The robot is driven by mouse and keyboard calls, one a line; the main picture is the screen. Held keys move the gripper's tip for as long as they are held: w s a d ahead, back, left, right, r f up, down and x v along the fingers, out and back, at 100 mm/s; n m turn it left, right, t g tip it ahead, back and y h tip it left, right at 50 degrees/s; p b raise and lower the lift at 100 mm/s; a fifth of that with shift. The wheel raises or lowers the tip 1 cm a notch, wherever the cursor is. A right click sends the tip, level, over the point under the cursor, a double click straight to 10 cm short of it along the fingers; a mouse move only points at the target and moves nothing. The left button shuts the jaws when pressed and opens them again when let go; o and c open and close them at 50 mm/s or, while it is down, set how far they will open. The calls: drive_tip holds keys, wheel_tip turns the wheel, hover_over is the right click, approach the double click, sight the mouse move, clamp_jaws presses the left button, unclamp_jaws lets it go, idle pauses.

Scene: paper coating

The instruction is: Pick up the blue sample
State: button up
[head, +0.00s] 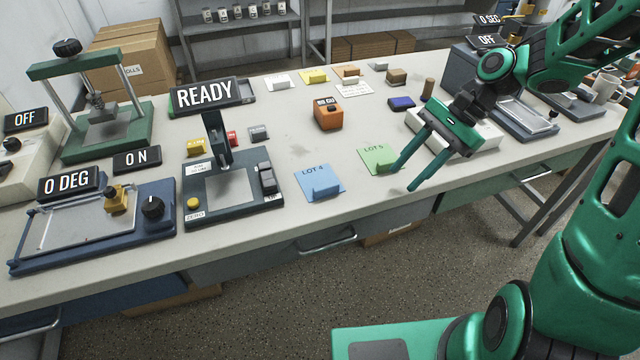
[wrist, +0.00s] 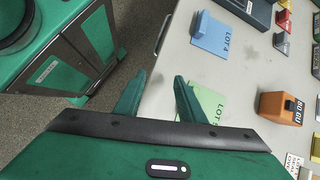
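A light blue sheet marked LOT 4 (head: 318,176) lies near the table's front edge with a small blue block (head: 326,192) on it. The sheet also shows at the top of the wrist view (wrist: 214,37). A small dark blue block (head: 402,103) sits farther back on the table; I cannot tell which of these is the blue sample. My gripper (head: 403,180) is open and empty near the front edge, beside the green LOT 5 sheet (head: 376,157) and right of LOT 4. Its two spread fingers also show in the wrist view (wrist: 160,80).
A dark scale-like device reading READY (head: 230,190) stands left of LOT 4. An orange block (head: 327,115) stands behind the sheets. A white slab (head: 482,140) lies under and behind my gripper. The table middle (head: 290,120) has bare room.

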sight(329, 185)
drive_tip(key=w+a+m+y, duration=0.1)
drive_tip(key=a, duration=0.1)
drive_tip(key=w+a+r+g+y, duration=0.1)
drive_tip(key=a, duration=0.1)
drive_tip(key=w+a+m+y, duration=0.1)
drive_tip(key=a+y, duration=0.1)
drive_tip(key=shift+a+r+m, duration=0.2)
drive_tip(key=shift+a+m, duration=0.1)
drive_tip(key=shift+a, duration=0.1)
drive_tip(key=shift+w+a+r+g+y, duration=0.15)
drive_tip(key=shift+a+r+g+y, duration=0.15)
drive_tip(key=shift+a+y, duration=0.25)
drive_tip(key=x, duration=0.5)
drive_tip(key=shift+x, duration=2.75)
drive_tip(key=shift+d+f, duration=0.1)
clamp_jaws()
